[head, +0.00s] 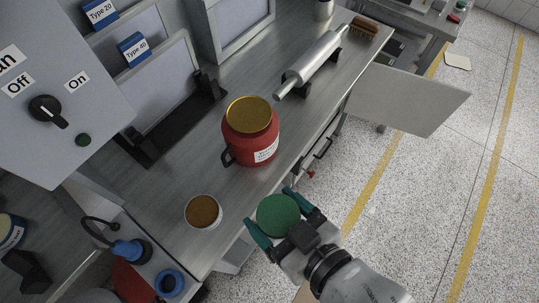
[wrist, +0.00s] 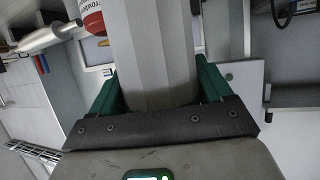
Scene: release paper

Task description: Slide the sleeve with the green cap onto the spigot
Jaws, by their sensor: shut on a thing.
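My gripper (head: 270,207) is at the lower middle of the head view, beyond the table's front edge. Its green fingers are closed on the sleeve, whose round green cap (head: 279,216) faces up to the head camera. In the wrist view the pale grey sleeve (wrist: 155,45) runs between the two fingers (wrist: 158,88) and out of the top of the frame. The cap hides the sleeve's body in the head view. I cannot make out the spigot for certain in either view.
A red pot with a gold lid (head: 251,114) and a small brown-topped tin (head: 203,211) stand on the grey table. A metal roller (head: 312,64) lies on black supports behind. Blue fittings (head: 130,250) are at lower left. Open floor lies right of the table.

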